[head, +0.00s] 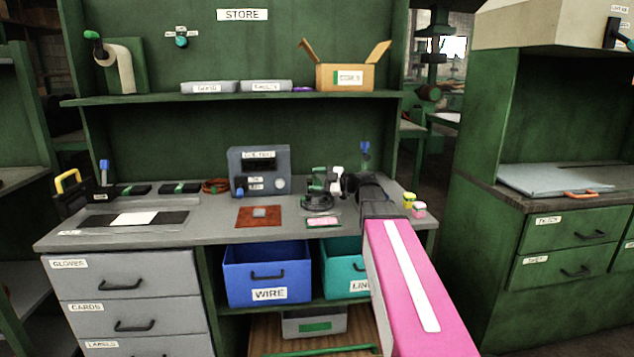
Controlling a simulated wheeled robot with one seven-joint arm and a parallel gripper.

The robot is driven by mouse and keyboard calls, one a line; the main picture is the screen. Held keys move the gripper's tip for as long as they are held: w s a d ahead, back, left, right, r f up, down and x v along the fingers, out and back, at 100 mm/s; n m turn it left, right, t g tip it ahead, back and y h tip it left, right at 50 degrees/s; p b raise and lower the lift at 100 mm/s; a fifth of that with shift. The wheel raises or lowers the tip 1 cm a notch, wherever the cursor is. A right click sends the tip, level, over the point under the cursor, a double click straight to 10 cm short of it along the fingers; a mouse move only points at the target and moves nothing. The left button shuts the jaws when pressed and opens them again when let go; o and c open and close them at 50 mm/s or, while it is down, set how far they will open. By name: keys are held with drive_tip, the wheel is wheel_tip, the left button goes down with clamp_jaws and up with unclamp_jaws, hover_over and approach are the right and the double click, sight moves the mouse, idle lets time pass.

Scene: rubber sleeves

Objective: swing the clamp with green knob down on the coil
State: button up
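A small device with a dark round base (317,203) and green upper parts (319,173) stands on the grey bench, right of the middle. It looks like the clamp, but its knob and the coil are too small to tell apart. My gripper (343,181) is at bench level, just right of this device and overlapping it in the picture. A small white piece shows at the gripper's tip. I cannot tell whether the fingers touch anything or are open. My pink arm comes in from the lower right.
A grey box with dials (260,172) stands behind left. A brown mat (258,216) and a pink-and-green card (323,222) lie in front. A green-knobbed curved piece (118,65) is on the upper shelf.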

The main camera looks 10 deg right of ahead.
wheel_tip(320, 180, up, 4)
drive_tip(key=s+a+r, duration=0.6)
drive_tip(key=a+r, duration=0.1)
drive_tip(key=a, duration=0.2)
drive_tip(key=shift+s+a, duration=0.25)
drive_tip(key=shift+s, duration=0.1)
drive_tip(key=shift+s+f, duration=0.1)
